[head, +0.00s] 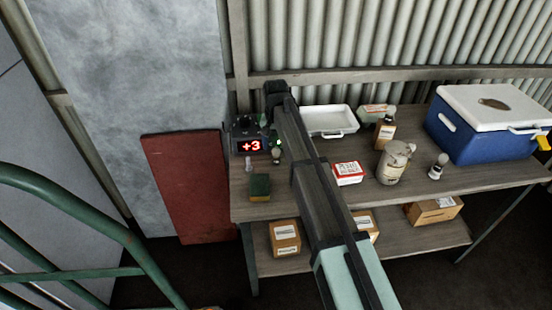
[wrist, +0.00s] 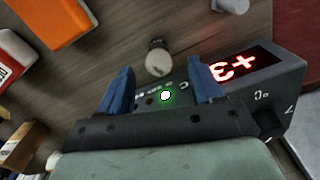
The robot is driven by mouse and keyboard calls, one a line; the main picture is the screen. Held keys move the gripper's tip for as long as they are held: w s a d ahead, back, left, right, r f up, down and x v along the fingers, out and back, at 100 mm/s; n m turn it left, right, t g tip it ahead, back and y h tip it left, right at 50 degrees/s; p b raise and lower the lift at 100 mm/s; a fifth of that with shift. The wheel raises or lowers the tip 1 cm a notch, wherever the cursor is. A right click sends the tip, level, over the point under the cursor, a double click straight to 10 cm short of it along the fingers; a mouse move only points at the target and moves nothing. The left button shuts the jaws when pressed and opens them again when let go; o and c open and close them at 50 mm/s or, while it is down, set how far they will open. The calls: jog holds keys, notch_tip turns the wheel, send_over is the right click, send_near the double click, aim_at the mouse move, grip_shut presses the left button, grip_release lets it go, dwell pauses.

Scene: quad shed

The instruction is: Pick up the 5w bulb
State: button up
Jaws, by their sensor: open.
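A small bulb-like piece with a pale round end (wrist: 158,60) stands on the bench just beyond my fingertips in the wrist view. It also shows in the head view (head: 277,155), in front of the display unit. My gripper (wrist: 160,84) is open and empty, its blue fingers apart either side of a green light. A clear small bulb (head: 248,163) stands left of that piece in the head view. A white bulb with a dark base (head: 437,166) stands at the right. No wattage marking is readable on any of them. My fingers are not distinguishable in the head view.
A black unit with a red "+3" display (wrist: 240,68) is close to my right finger. A white tray (head: 330,121), a tin (head: 394,160) and a blue cooler (head: 480,130) stand farther right.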

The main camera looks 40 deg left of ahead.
aim_at(276, 150)
jog(key=shift+f, duration=2.95)
jog(key=c, duration=1.1)
jog(key=shift+c, duration=0.2)
